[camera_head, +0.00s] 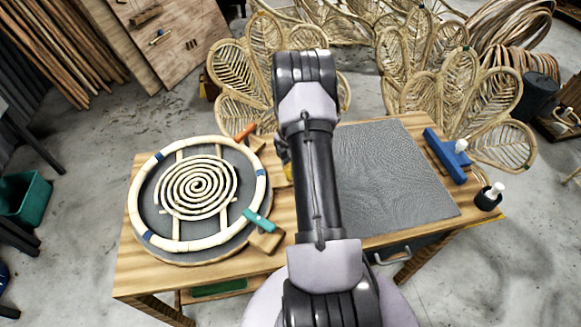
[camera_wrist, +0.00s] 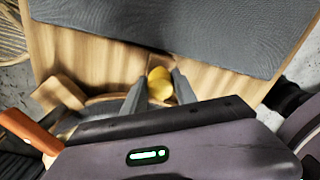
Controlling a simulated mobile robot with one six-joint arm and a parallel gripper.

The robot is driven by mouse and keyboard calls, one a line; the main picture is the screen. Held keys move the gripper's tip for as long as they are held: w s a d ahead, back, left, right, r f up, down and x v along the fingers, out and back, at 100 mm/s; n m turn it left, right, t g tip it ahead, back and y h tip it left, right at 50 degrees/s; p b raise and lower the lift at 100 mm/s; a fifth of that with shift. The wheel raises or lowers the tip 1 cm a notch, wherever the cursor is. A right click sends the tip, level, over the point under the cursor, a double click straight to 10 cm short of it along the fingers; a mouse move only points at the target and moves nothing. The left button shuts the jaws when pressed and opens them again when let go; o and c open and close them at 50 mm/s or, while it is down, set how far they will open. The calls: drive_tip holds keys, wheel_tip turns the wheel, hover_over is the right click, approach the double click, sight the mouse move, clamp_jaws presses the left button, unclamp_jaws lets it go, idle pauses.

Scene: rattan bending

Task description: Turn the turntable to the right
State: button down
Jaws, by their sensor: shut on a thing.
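The turntable (camera_head: 233,232) is a round grey disc on the left of the wooden table. A pale rattan ring (camera_head: 137,205) with dark blue bands lies on it, around a rattan spiral (camera_head: 197,187) on crossed strips. A yellow rounded knob (camera_wrist: 160,83) shows between the fingers of my gripper (camera_wrist: 155,86) in the wrist view, and the fingers are shut on it. In the head view, a bit of yellow (camera_head: 287,171) shows at the turntable's right side, beside my arm. My arm hides most of the gripper there. How the knob joins the turntable is hidden.
An orange-handled clamp (camera_head: 246,131) and a teal-handled clamp (camera_head: 258,221) stand at the turntable's edge on wooden blocks. A grey mat (camera_head: 390,175) covers the table's right half. A blue tool (camera_head: 445,157) and black pot (camera_head: 487,201) are at the right edge.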

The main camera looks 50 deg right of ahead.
drive_tip(key=shift+w+d+r, duration=0.15)
drive_tip(key=shift+w+r, duration=0.05)
drive_tip(key=c, duration=1)
unclamp_jaws()
drive_tip(key=shift+w+f, duration=0.1)
drive_tip(key=shift+f, duration=0.05)
drive_tip(key=shift+o, duration=0.2)
wheel_tip(320, 180, up, 18)
drive_tip(key=p, duration=0.4)
drive_tip(key=shift+f, duration=0.25)
